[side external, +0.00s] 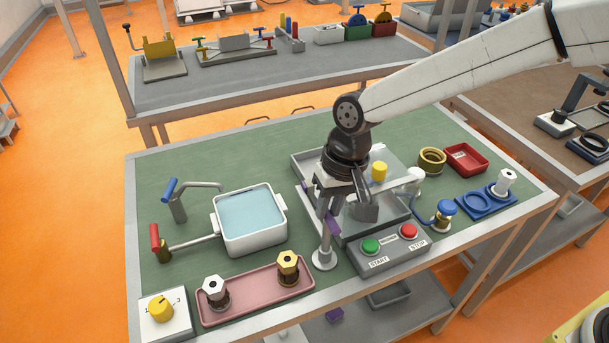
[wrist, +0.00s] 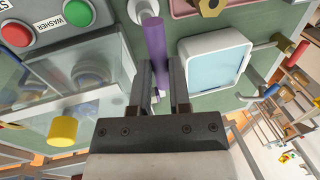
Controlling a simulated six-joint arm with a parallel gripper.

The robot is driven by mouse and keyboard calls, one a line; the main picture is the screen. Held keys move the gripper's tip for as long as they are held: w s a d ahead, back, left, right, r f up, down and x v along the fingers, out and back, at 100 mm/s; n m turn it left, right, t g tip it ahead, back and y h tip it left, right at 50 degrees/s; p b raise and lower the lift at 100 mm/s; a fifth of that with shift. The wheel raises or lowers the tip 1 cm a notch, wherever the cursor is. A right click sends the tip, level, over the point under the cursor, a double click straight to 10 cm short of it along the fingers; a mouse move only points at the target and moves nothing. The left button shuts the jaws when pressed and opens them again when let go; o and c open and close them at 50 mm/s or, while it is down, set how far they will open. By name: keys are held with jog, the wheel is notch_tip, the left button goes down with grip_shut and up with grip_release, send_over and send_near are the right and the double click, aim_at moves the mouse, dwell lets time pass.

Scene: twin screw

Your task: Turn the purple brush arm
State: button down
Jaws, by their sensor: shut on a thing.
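The purple brush arm (wrist: 155,45) is a purple bar in the wrist view, running from a white round post (wrist: 143,10) at the top down between my fingers. My gripper (wrist: 160,85) is shut on it, one finger on each side. In the side external view, my gripper (side external: 328,205) points down at the left side of the clear-covered washer (side external: 382,212). A short purple piece of the brush arm (side external: 333,223) shows there beside the fingers, above a grey post with a round foot (side external: 324,261). My wrist and fingers hide the rest.
A button box (side external: 388,254) with green and red buttons stands in front of the washer. A white basin of water (side external: 250,219) is to the left, and a pink tray (side external: 256,291) with two hex-topped pieces lies at the front. A yellow knob (side external: 379,171) tops the washer.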

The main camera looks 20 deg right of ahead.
jog(key=shift+n, duration=0.3)
jog(key=c, duration=0.6)
grip_release()
jog(key=shift+r, duration=0.15)
jog(key=shift+d+r, duration=0.25)
jog(key=shift+r, duration=1)
jog(key=shift+d+r, duration=0.25)
jog(key=shift+r, duration=1)
jog(key=shift+d+r, duration=0.25)
jog(key=shift+r, duration=1)
jog(key=s+d+f+t, duration=0.1)
jog(key=s+d+f, duration=0.2)
jog(key=d, duration=0.5)
jog(key=s+d+f+h, duration=0.1)
jog(key=s+d+f, duration=0.2)
jog(key=d, duration=0.6)
jog(key=s+d+f+t+h, duration=0.1)
jog(key=s+d+f, duration=0.2)
jog(key=s+d, duration=0.2)
jog(key=shift+d+f+t, duration=0.15)
jog(key=shift+d+f, duration=0.05)
jog(key=shift+d, duration=0.75)
jog(key=shift+d+f+t, duration=0.15)
jog(key=shift+d+f, duration=0.05)
jog(key=shift+d, duration=0.7)
